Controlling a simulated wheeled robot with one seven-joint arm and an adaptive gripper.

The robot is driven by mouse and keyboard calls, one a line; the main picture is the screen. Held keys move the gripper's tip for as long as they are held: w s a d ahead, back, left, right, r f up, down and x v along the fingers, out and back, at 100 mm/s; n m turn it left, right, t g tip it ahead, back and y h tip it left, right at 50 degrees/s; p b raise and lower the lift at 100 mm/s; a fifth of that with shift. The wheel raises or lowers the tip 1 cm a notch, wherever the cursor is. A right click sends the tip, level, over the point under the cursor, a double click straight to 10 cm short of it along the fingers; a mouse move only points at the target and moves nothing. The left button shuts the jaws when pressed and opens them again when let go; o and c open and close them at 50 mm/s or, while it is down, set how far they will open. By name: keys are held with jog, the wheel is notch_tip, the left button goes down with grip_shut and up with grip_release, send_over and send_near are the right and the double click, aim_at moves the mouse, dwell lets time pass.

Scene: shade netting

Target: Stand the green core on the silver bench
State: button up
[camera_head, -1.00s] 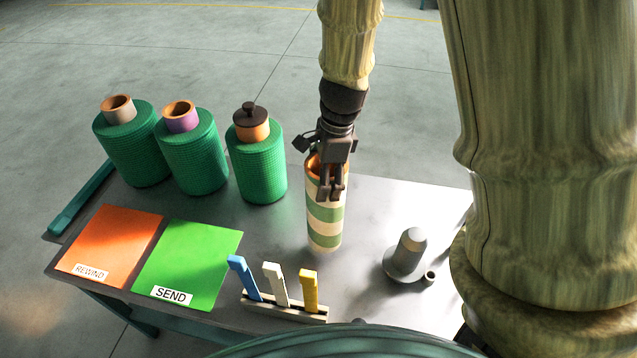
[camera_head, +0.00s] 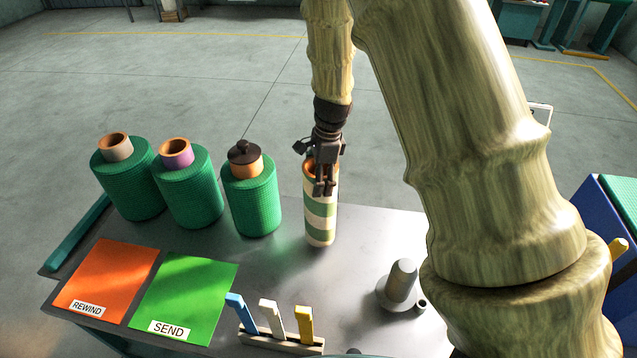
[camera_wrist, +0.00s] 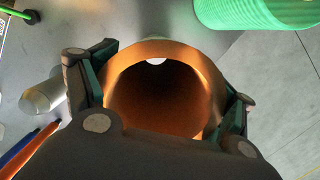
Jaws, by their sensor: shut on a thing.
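The green core (camera_head: 320,208) is an upright tube with green and cream bands and an orange inside. It is in front of the back edge of the silver bench (camera_head: 355,262), right of the spools. My gripper (camera_head: 325,188) is shut on its upper end from above. In the wrist view the fingers (camera_wrist: 165,95) lie on either side of the open orange mouth of the core (camera_wrist: 185,58). I cannot tell whether the core's lower end touches the bench or hangs just above it.
Three green net spools (camera_head: 188,190) stand at the bench's back left. An orange REWIND sheet (camera_head: 108,280) and a green SEND sheet (camera_head: 185,300) lie in front. A rack of coloured tags (camera_head: 280,340) and a grey peg (camera_head: 402,282) stand near the front. Bare bench surrounds the core.

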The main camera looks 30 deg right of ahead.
jog(key=shift+w+d+f+p, duration=0.1)
jog(key=shift+w+f+p, duration=0.1)
jog(key=shift+f+p, duration=0.5)
jog(key=shift+w+d+f+p, duration=0.15)
jog(key=shift+f+p, duration=0.15)
jog(key=shift+f, duration=0.75)
jog(key=o, duration=1.9)
jog(key=shift+f, duration=0.15)
jog(key=r+b, duration=0.1)
jog(key=r, duration=0.3)
jog(key=d+r+b, duration=0.1)
jog(key=r, duration=0.3)
jog(key=r+b, duration=0.1)
jog(key=r, duration=0.3)
jog(key=shift+s+d, duration=0.25)
jog(key=shift+d, duration=0.1)
